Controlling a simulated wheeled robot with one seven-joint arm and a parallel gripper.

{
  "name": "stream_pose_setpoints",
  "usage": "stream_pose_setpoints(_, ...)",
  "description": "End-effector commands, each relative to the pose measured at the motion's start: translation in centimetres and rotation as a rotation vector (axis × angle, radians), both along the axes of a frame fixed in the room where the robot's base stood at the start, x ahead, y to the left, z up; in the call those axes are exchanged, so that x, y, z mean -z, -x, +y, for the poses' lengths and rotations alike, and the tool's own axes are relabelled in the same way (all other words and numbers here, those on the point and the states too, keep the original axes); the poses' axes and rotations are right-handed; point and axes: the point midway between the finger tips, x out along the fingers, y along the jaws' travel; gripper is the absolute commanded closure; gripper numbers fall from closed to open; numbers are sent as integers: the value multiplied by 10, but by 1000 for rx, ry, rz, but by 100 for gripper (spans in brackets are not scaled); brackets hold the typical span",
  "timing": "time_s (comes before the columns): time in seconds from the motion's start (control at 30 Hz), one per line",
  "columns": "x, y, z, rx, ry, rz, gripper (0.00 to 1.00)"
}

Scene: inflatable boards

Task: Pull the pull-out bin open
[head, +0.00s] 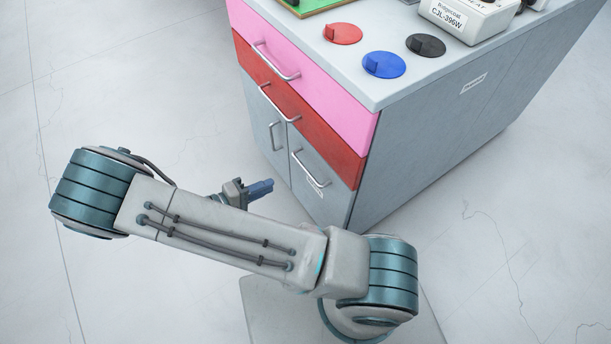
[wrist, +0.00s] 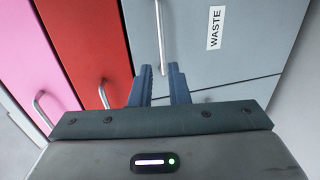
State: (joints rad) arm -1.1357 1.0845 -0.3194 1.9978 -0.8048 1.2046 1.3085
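The pull-out bin is the lower right grey front (head: 325,198) of the cabinet, under the red drawer. It sits flush with the cabinet and looks shut. It has a bar handle (head: 309,170). In the wrist view, the bin front (wrist: 265,45) carries a WASTE label (wrist: 214,28), and its handle (wrist: 160,38) runs up from just beyond the fingertips. My gripper (head: 264,187) is at the left of the bin in the head view, in front of the cabinet's lower part.
Above the bin are a red drawer (head: 295,108) and a pink drawer (head: 300,62), both shut with bar handles. A grey door (head: 262,112) with an upright handle is left of the bin. Red, blue and black discs lie on the top (head: 375,97). Floor in front looks clear.

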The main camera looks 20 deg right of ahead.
Motion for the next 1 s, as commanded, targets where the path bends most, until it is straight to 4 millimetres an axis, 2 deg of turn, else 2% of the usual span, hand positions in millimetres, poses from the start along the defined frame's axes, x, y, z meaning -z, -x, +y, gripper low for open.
stream_pose_setpoints(0.17, 7, -4, -10, -13, 12, -12, 85)
stream_pose_setpoints(0.7, 28, -35, -107, -10, 10, -9, 85)
stream_pose_setpoints(0.83, 30, -40, -121, -11, 10, -9, 85)
stream_pose_setpoints(1.0, 31, -42, -127, -11, 10, -9, 85)
